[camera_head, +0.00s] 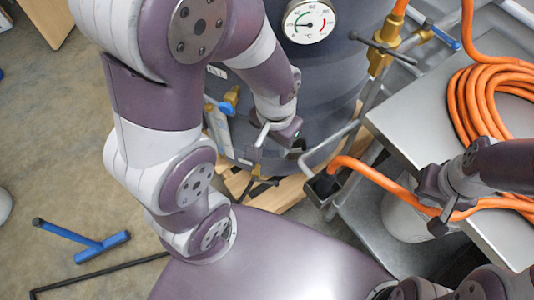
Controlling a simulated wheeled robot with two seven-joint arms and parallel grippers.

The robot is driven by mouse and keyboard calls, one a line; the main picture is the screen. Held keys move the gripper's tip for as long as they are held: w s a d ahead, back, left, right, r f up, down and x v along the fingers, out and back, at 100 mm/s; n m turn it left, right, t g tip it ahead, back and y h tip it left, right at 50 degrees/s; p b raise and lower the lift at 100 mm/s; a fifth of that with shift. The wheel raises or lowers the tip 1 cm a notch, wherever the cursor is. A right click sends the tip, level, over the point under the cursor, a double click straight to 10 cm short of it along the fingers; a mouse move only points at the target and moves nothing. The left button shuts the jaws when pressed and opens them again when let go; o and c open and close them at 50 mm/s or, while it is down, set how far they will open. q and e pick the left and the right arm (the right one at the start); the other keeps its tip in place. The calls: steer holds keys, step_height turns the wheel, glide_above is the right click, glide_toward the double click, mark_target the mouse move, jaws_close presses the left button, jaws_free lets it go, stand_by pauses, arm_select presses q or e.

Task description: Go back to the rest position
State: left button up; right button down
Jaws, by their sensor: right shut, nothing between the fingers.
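My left gripper (277,142) hangs in front of the dark hopper tank (330,75), near its lower wall; its fingertips are small and partly hidden, so whether it is open or shut is unclear. My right gripper (440,212) comes in from the right edge. It is shut and empty, and overlaps the orange hose (388,178) in the picture at the front of the grey metal table (415,125). I cannot tell whether it touches the hose.
The coiled orange hose (478,100) lies on the metal table. A dial gauge (308,21) and brass valve (380,52) are on the tank side. Grey pipes (345,135) run between tank and table. A blue T-shaped tool (85,240) is on the open floor at left.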

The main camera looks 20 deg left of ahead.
arm_select(q)
steer(key=shift+s+a+f, duration=0.1)
steer(key=shift+a+f, duration=0.25)
steer(key=shift+f, duration=0.05)
arm_select(e)
steer(key=shift+f, duration=0.55)
